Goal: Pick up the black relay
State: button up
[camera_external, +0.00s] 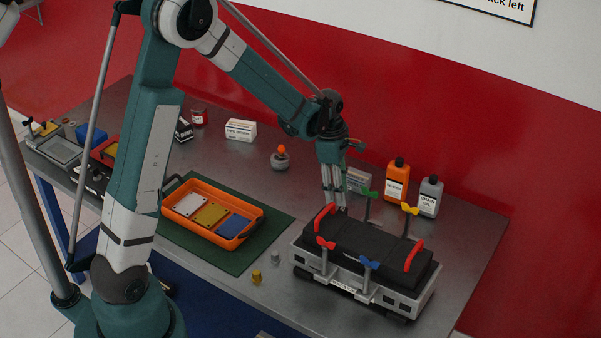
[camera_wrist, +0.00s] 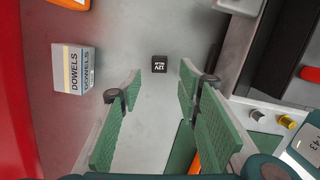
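The black relay (camera_wrist: 159,62) is a small dark block with white "12V" lettering. In the wrist view it lies on the grey metal table, ahead of the fingertips and between their lines. My gripper (camera_wrist: 160,88) is open, with a wide empty gap between its two green-padded fingers. In the external view my gripper (camera_external: 334,196) points down over the table, just behind the left end of the engine trainer. The relay cannot be made out clearly in the external view.
An engine trainer (camera_external: 341,276) with a black top and upright coloured clamps stands close to my gripper. A DOWELS box (camera_wrist: 73,83) stands at the left in the wrist view. Orange (camera_external: 397,180) and grey (camera_external: 429,197) bottles stand behind. An orange tray (camera_external: 244,236) lies on a green mat.

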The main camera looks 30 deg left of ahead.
aim_at(342, 209)
jog(key=shift+f, duration=0.15)
jog(key=shift+d+f, duration=0.2)
jog(key=shift+f, duration=0.95)
jog(key=shift+w+d+f+b, duration=0.1)
jog(key=shift+d+f+b, duration=0.15)
jog(key=shift+f, duration=0.6)
jog(key=shift+w+d+f+b, duration=0.1)
jog(key=shift+f+b, duration=0.1)
jog(key=shift+f, duration=0.65)
jog(key=shift+d+f+b, duration=0.2)
jog(key=shift+f+b, duration=0.05)
jog(key=shift+f, duration=0.6)
jog(key=shift+c, duration=0.7)
jog(key=c, duration=0.8)
